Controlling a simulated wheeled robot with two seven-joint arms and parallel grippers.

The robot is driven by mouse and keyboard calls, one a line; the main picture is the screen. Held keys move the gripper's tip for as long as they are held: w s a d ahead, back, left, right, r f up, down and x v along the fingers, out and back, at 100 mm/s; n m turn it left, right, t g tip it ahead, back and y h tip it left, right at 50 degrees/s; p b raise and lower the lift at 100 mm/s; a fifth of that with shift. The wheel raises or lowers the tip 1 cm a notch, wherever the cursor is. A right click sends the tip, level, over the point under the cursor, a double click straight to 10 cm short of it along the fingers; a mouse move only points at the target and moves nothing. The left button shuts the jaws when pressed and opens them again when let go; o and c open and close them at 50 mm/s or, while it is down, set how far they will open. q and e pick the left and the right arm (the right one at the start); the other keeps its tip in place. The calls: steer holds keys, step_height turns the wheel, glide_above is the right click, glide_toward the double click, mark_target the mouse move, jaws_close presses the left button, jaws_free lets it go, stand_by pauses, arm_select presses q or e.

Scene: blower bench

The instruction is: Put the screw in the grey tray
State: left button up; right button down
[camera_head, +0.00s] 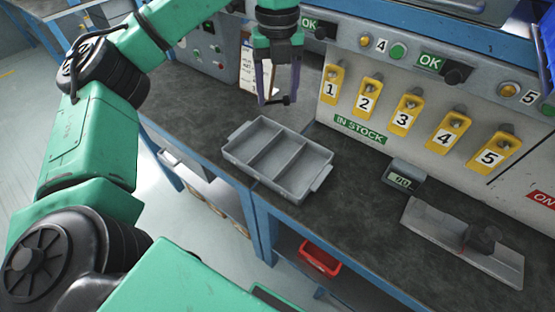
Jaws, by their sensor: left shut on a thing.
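The grey tray (277,158) stands on the dark bench top near its front edge. It has three compartments, and all look empty. My left gripper (276,100) hangs fingers down beyond the tray's back edge in the picture, above the bench. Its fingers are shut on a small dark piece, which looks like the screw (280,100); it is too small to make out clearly. The gripper appears above and apart from the tray, though the exact height is hard to tell. My right gripper is not in view.
Several yellow numbered bins (408,112) hang on the grey panel behind the bench. A small display box (405,174) and a metal plate with a dark fixture (463,243) sit right of the tray. A red bin (320,258) is below. Bench space left of the tray is clear.

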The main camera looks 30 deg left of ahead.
arm_select(q)
glide_toward(277, 159)
step_height(277, 159, down, 6)
steer(key=shift+r, duration=0.25)
steer(key=shift+f, duration=0.4)
steer(key=shift+f, duration=0.1)
steer(key=o, duration=1.1)
step_height(277, 159, up, 12)
steer(key=shift+r, duration=0.15)
